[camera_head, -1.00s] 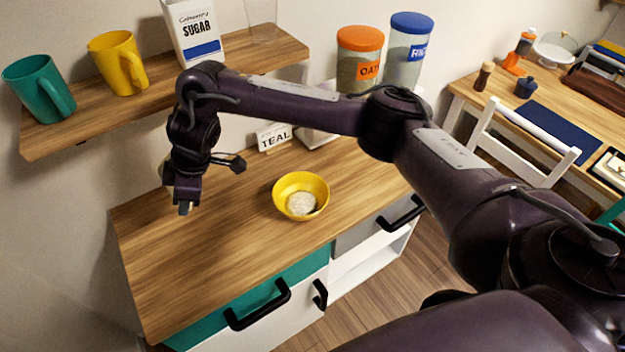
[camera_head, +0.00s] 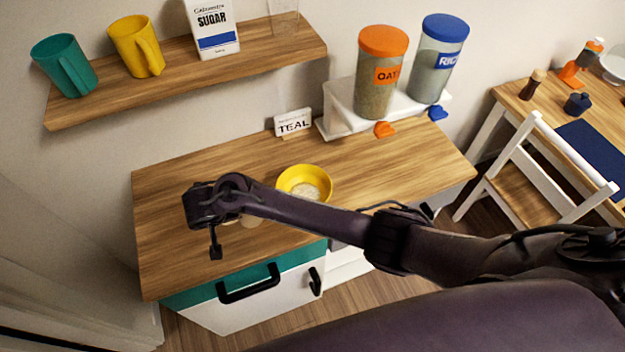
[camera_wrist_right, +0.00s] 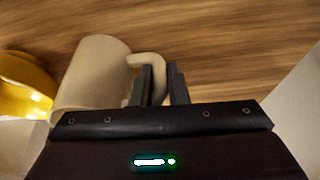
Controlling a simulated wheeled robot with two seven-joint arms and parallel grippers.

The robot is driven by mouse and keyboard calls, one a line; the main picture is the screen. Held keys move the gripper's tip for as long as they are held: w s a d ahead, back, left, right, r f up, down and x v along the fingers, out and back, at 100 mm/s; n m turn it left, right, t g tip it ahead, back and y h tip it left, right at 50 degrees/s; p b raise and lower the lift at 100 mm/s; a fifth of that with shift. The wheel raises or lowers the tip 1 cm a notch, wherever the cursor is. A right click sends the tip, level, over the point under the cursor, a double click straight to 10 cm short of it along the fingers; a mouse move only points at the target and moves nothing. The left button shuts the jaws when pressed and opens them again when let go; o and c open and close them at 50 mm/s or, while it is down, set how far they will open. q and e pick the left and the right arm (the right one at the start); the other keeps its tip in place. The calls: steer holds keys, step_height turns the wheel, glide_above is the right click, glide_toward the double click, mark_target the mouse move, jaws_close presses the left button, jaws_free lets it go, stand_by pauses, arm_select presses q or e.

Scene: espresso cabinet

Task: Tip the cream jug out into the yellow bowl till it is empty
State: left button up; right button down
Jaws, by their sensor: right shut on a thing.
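The cream jug (camera_wrist_right: 92,75) is large in the right wrist view, with its handle between the fingers of my right gripper (camera_wrist_right: 160,85). My right gripper is shut on that handle. In the head view my right wrist hides most of the jug, and only a small pale part (camera_head: 250,220) shows beneath the arm. The yellow bowl (camera_head: 289,177) stands on the counter to the right of the wrist, with whitish contents at its bottom. It also shows at the left edge of the right wrist view (camera_wrist_right: 22,80), beside the jug. My left gripper is not in view.
The wooden counter (camera_head: 165,240) is clear to the left. A TEAL sign (camera_head: 293,122) and a white stand (camera_head: 345,115) with oat (camera_head: 378,85) and rice (camera_head: 436,65) jars are behind the bowl. A shelf (camera_head: 110,96) above holds mugs and a sugar box (camera_head: 212,28).

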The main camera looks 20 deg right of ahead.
steer(key=shift+s+f, duration=0.15)
steer(key=shift+s, duration=0.1)
steer(key=shift+d+r+m+y+p, duration=0.3)
steer(key=shift+d+r+p, duration=0.05)
steer(key=shift+r+p, duration=0.2)
steer(key=shift+w+d+r+y+p, duration=0.1)
steer(key=shift+d+r+y+p, duration=0.5)
steer(key=shift+y, duration=0.1)
steer(key=d+r+m+y+p, duration=0.1)
steer(key=d+r+m+y, duration=0.1)
steer(key=d+r+y, duration=0.5)
steer(key=shift+w+d+r+g+y, duration=0.3)
steer(key=shift+w+r, duration=0.15)
steer(key=shift+r, duration=0.15)
stand_by(0.4)
